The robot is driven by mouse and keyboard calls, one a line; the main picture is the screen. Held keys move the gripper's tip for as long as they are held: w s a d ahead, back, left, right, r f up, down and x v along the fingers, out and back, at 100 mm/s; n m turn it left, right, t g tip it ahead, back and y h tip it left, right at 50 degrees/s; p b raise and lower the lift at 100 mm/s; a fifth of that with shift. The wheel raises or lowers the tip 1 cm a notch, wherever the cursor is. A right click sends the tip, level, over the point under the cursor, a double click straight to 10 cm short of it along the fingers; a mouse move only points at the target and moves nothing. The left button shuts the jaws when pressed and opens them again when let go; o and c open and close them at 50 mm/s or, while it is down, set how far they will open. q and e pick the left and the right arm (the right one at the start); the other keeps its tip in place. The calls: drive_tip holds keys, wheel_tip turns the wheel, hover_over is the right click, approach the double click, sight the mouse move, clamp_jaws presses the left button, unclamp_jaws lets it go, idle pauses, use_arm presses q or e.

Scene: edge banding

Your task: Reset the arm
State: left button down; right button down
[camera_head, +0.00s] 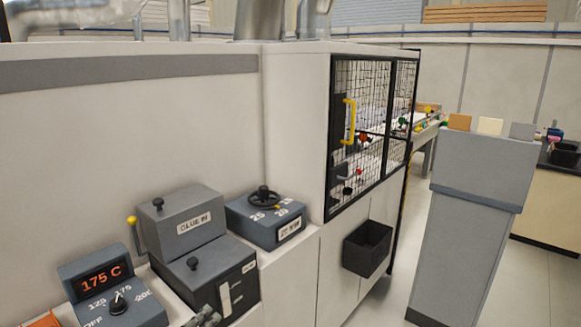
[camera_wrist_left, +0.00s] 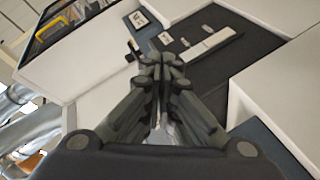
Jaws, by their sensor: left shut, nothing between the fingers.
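My left gripper (camera_head: 207,317) shows only at the bottom edge of the head view, in front of the dark front of the glue box (camera_head: 232,289). In the left wrist view the left gripper (camera_wrist_left: 165,62) has its fingers together with nothing between them. Beyond its tips is a dark panel (camera_wrist_left: 205,75) with a pale slot-like strip (camera_wrist_left: 208,46) and small white labels. The gripper appears apart from the panel, though the gap is hard to judge. My right gripper is in neither view.
A temperature box (camera_head: 112,293) reads 175 C, left of the glue box. A thickness dial box (camera_head: 266,216) stands behind. A mesh cage door (camera_head: 372,125) has a yellow handle; a black bin (camera_head: 367,249) hangs below. A grey stand (camera_head: 462,235) is right, with floor between.

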use_arm(q)
drive_tip(key=s+d+f+m+g+y, duration=0.1)
drive_tip(key=s+f+m+g, duration=0.2)
drive_tip(key=s+f, duration=0.35)
drive_tip(key=s+d+f+m+g, duration=0.1)
drive_tip(key=s+f+m+g, duration=0.25)
drive_tip(key=s, duration=0.55)
drive_tip(key=s+a+f+m+g+y, duration=0.2)
drive_tip(key=s, duration=0.7)
drive_tip(key=s+a+f+m+g+y, duration=0.1)
drive_tip(key=s+a+m+g, duration=0.15)
drive_tip(key=s, duration=0.65)
wheel_tip(320, 180, down, 29)
drive_tip(key=s+d+g+b, duration=0.1)
drive_tip(key=b, duration=0.2)
drive_tip(key=s+a+f+g+b, duration=0.1)
drive_tip(key=s+a+f+b, duration=0.1)
drive_tip(key=s+f, duration=1.5)
wheel_tip(320, 180, down, 2)
drive_tip(key=shift+a+f+g, duration=0.15)
drive_tip(key=shift+a+g, duration=0.15)
drive_tip(key=shift+a, duration=0.15)
drive_tip(key=shift+s, duration=0.1)
